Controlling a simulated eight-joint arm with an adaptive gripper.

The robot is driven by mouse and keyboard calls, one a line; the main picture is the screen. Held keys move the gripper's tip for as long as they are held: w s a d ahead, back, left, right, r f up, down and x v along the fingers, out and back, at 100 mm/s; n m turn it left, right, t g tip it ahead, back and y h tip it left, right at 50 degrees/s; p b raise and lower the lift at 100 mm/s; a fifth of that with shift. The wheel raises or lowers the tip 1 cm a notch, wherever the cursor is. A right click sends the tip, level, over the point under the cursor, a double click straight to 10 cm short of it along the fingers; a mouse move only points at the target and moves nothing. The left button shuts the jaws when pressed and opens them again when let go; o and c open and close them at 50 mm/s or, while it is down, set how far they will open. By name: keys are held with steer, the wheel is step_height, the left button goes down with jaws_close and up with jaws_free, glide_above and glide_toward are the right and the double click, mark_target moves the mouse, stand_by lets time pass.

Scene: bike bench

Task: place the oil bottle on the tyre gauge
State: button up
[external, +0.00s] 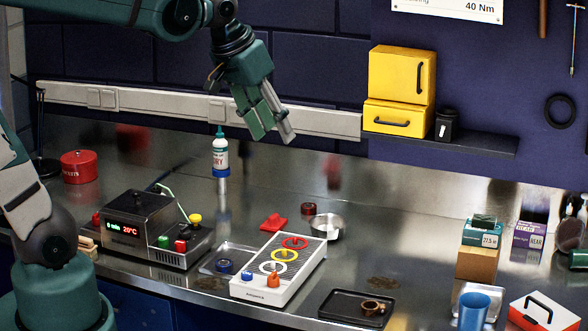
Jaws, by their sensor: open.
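The oil bottle (220,154), white with a teal cap and dark lettering, is upright near the back of the steel bench. A blue band (221,172) shows at its foot, with a pale silvery upright shape (222,190) below; I cannot tell whether this is a post or partly a reflection. No thing is clearly recognisable as the tyre gauge. My gripper (274,137) is open and empty, pointing down, to the right of the bottle in the picture and apart from it.
A heater-like box with a red display (137,228) stands left. A white box with coloured rings (279,266) and a metal bowl (326,226) lie mid-bench. A black tray (343,310) is in front. Yellow cases (401,76) sit on a wall shelf. Boxes and a blue cup (473,309) crowd the right.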

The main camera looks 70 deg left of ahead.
steer(key=s+d+f+m+t+h, duration=0.1)
steer(key=s+d+f+m, duration=0.3)
steer(key=s+d, duration=0.6)
steer(key=shift+s+d+f+t, duration=0.2)
steer(key=shift+d+f+t, duration=0.45)
steer(key=shift+d, duration=0.6)
step_height(320, 180, down, 10)
steer(key=b, duration=0.9)
steer(key=shift+r+b, duration=0.15)
steer(key=shift+b, duration=0.25)
